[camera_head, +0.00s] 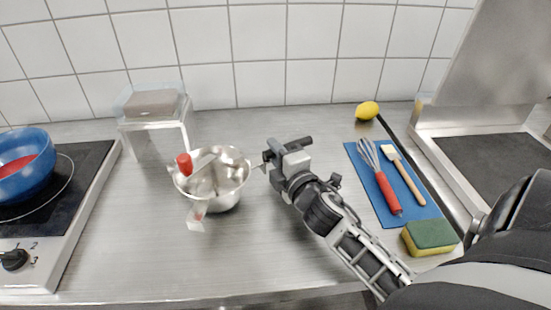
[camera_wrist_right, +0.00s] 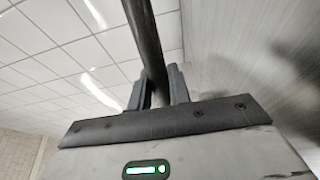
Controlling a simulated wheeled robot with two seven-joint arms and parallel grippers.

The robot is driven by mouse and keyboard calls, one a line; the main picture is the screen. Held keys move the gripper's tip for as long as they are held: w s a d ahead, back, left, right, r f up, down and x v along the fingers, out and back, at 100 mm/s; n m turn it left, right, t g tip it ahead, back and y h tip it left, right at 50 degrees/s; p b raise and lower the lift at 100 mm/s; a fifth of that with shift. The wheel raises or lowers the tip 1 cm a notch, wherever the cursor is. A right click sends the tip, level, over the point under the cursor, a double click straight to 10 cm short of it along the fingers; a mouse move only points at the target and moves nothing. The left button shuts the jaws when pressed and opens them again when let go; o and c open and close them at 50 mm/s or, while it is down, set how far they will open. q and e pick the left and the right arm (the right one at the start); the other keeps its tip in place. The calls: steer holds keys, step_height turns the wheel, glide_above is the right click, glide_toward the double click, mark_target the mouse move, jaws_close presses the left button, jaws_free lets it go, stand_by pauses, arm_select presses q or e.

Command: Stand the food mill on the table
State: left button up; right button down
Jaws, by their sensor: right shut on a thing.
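The food mill (camera_head: 228,190) is a shiny metal bowl with a red crank knob (camera_head: 184,164) and a metal tab at its front. It looks upright, open side up, left of the middle of the steel table (camera_head: 262,262). My right gripper (camera_head: 270,158) is just right of the bowl and shut on the mill's dark handle, whose end sticks out beyond the fingers. In the right wrist view the dark handle (camera_wrist_right: 146,40) runs up between the two fingers (camera_wrist_right: 160,88). Whether the mill's base touches the table cannot be told. My left gripper is not in view.
A hob with a blue pan (camera_head: 30,165) is at the left. A white stand (camera_head: 155,135) holds a clear box behind the mill. At the right are a lemon (camera_head: 367,110), a blue mat (camera_head: 418,208) with whisk and brush, and a sponge (camera_head: 430,238). The front middle is clear.

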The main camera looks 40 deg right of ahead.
steer(key=shift+f, duration=0.7)
steer(key=c, duration=1.3)
jaws_free()
